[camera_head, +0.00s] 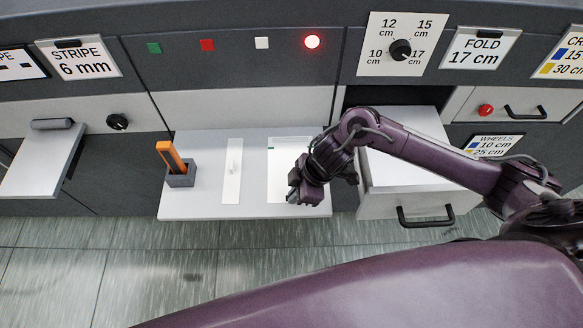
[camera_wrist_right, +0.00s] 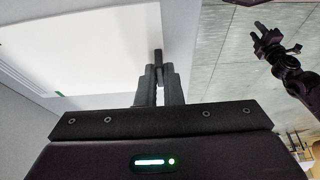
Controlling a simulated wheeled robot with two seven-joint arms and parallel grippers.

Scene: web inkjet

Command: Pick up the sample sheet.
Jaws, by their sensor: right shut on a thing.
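The sample sheet (camera_head: 283,175) is a flat white sheet with a small green mark. It lies at the right part of the pale shelf. My right gripper (camera_head: 292,196) is at the sheet's near right edge, partly hiding it. In the right wrist view, the fingers (camera_wrist_right: 158,77) are shut at the rim of the white sheet (camera_wrist_right: 85,40), pinching its edge. Whether the sheet is lifted off the shelf I cannot tell. My left gripper (camera_wrist_right: 268,38) shows small and dark at the upper right of the right wrist view; its jaw opening is unclear.
The pale shelf (camera_head: 205,205) also bears a narrow white strip (camera_head: 233,170) and a grey holder (camera_head: 180,178) with an orange-handled tool (camera_head: 172,157). An open drawer (camera_head: 405,172) stands to the right under my arm. A red lamp (camera_head: 312,41) is lit above.

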